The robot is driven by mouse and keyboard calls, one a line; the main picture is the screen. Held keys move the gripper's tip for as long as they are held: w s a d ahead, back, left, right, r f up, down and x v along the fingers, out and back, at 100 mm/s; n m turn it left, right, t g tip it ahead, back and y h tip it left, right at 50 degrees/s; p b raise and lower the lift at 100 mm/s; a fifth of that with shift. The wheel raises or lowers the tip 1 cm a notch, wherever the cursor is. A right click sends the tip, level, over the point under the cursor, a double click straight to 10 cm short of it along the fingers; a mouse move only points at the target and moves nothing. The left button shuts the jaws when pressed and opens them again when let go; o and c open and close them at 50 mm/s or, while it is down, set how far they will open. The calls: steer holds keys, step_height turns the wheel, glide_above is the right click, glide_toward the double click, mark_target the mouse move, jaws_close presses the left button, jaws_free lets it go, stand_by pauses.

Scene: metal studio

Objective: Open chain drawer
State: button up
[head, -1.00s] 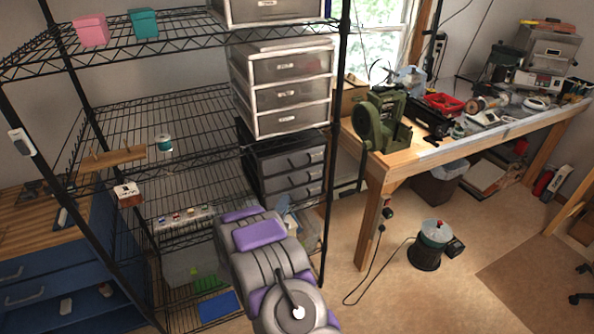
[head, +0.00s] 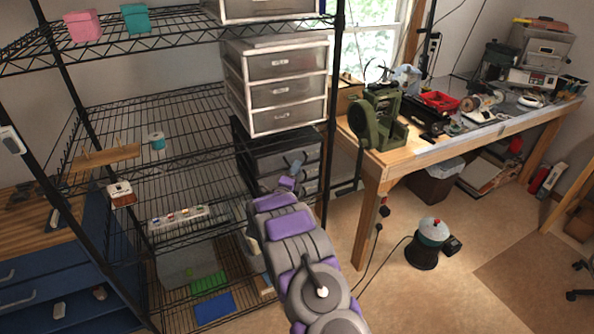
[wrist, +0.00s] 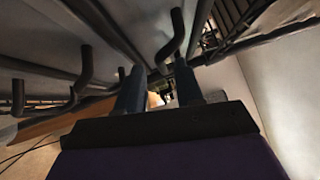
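A dark drawer unit (head: 262,160) stands on the middle shelf, with my arm in front of its lower part. No label for the chain drawer can be read. My gripper (head: 298,164) is at the front of this unit, in front of its upper drawers. In the wrist view my two dark fingers stand apart with a gap between them (wrist: 160,78). A dark bent drawer handle (wrist: 176,38) is close to the fingertips, near the gap. I cannot tell whether it touches them. Another handle (wrist: 84,72) shows to the left.
A white drawer unit (head: 280,92) stands directly above the dark one. Black wire-shelf posts (head: 328,120) stand close to the right of my gripper. A workbench (head: 400,160) with a green machine (head: 372,128) is to the right. The floor between has a red-topped pot (head: 432,235).

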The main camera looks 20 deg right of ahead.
steer(key=shift+w+d+r, duration=0.15)
steer(key=shift+w+d, duration=0.15)
steer(key=shift+w, duration=0.25)
steer(key=shift+d, duration=0.1)
jaws_close()
